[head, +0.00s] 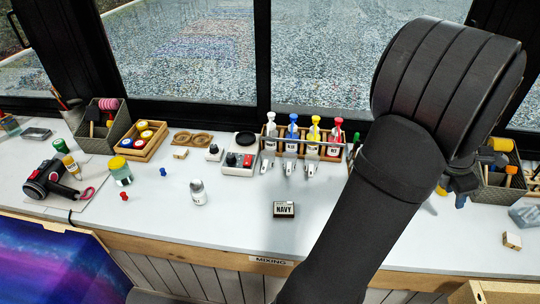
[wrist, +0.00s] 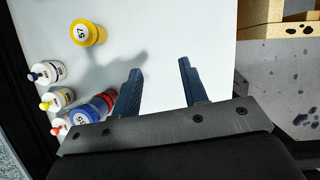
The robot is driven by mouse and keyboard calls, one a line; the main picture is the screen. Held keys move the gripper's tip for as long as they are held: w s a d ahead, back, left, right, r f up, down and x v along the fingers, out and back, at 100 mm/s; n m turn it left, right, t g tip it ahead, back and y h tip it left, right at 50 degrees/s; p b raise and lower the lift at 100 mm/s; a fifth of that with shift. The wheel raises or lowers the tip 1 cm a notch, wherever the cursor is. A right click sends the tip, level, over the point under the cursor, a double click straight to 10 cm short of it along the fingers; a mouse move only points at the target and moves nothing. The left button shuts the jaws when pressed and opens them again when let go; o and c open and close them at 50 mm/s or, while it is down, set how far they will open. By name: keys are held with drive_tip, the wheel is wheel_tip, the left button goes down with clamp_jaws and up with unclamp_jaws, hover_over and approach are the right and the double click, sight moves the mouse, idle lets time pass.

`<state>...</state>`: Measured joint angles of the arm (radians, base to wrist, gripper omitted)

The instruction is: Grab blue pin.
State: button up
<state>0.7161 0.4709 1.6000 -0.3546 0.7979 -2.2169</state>
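The gripper is open and empty. I cannot make out the blue pin in the wrist view.
A rack (head: 330,152) of colored bottles is at the back center. A NAVY block (head: 284,209) lies near the front edge. A yellow-lidded jar (wrist: 88,33) is left of my fingers.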

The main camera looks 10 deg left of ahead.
wheel_tip(320, 180, up, 11)
drive_tip(key=w+a, duration=0.1)
drive_tip(key=w+a+t+y, duration=0.1)
drive_tip(key=w+a, duration=0.7)
drive_tip(key=a, duration=0.3)
drive_tip(key=w+a+y, duration=0.1)
drive_tip(key=w+a, duration=0.7)
drive_tip(key=a, duration=0.3)
drive_tip(key=w+a+m+y, duration=0.1)
drive_tip(key=w+a, duration=0.1)
drive_tip(key=a, duration=0.8)
drive_tip(key=w+a+y, duration=0.1)
drive_tip(key=w+a, duration=0.2)
drive_tip(key=a, duration=0.7)
drive_tip(key=g+y, duration=0.2)
hover_over(162, 169)
drive_tip(key=shift+m, duration=0.3)
drive_tip(key=f, duration=1.6)
drive_tip(key=shift+s+d+f, duration=0.2)
drive_tip(key=shift+s+f, duration=0.05)
drive_tip(key=shift+f, duration=0.05)
drive_tip(key=shift+w+a+f, duration=0.1)
drive_tip(key=shift+f, duration=1.4)
drive_tip(key=shift+w+a+f, duration=0.1)
drive_tip(key=shift+f, duration=1.35)
